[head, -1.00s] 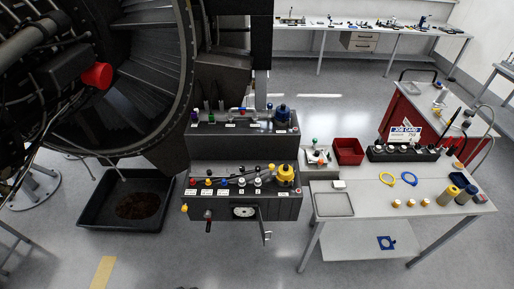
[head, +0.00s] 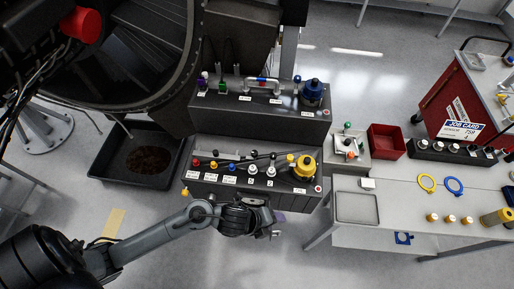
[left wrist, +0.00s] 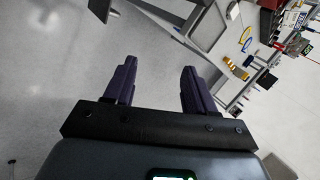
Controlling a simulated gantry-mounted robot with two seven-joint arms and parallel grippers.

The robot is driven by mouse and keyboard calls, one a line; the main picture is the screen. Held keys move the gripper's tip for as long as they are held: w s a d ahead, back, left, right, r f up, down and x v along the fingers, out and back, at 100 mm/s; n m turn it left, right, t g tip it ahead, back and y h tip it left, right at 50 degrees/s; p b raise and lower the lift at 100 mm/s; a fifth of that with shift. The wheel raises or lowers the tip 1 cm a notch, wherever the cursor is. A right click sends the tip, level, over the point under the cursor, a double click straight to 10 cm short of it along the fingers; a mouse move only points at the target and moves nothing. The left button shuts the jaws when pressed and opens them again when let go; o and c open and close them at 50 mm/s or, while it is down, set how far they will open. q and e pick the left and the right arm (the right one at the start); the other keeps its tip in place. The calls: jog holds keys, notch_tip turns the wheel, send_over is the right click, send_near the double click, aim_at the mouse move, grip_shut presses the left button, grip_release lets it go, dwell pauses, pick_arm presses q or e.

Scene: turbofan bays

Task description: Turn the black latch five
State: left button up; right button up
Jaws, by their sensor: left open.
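The lower dark box (head: 200,172) carries a row of coloured knobs and black levers (head: 262,157) with small white labels. I cannot read which label marks latch five. My left arm comes in from the left. Its gripper (head: 279,217) is in front of the box's front edge, and the wrist hides much of the front face. In the left wrist view the gripper (left wrist: 156,88) has its two dark purple fingers wide apart with only floor between them. A corner of a dark part (left wrist: 102,7) shows at the top of that view. My right gripper is in neither view.
A yellow knob (head: 304,166) sits at the lower box's right end. The grey table (head: 400,205) stands close on the right. A black drip tray (head: 108,180) lies on the floor at left.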

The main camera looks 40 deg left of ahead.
pick_arm(q)
jog(key=w+a+f+m+g+b, duration=0.1)
jog(key=w+a+f+m+b, duration=0.15)
jog(key=f+m, duration=0.35)
jog(key=m+y+b, duration=0.3)
jog(key=m+b, duration=0.3)
jog(key=m, duration=0.3)
send_near(254, 153)
jog(key=shift+g, duration=0.4)
jog(key=x, duration=0.5)
jog(key=w+x, duration=0.1)
jog(key=x, duration=0.2)
jog(key=shift+f+p, duration=0.1)
jog(key=shift+p, duration=0.25)
grip_shut()
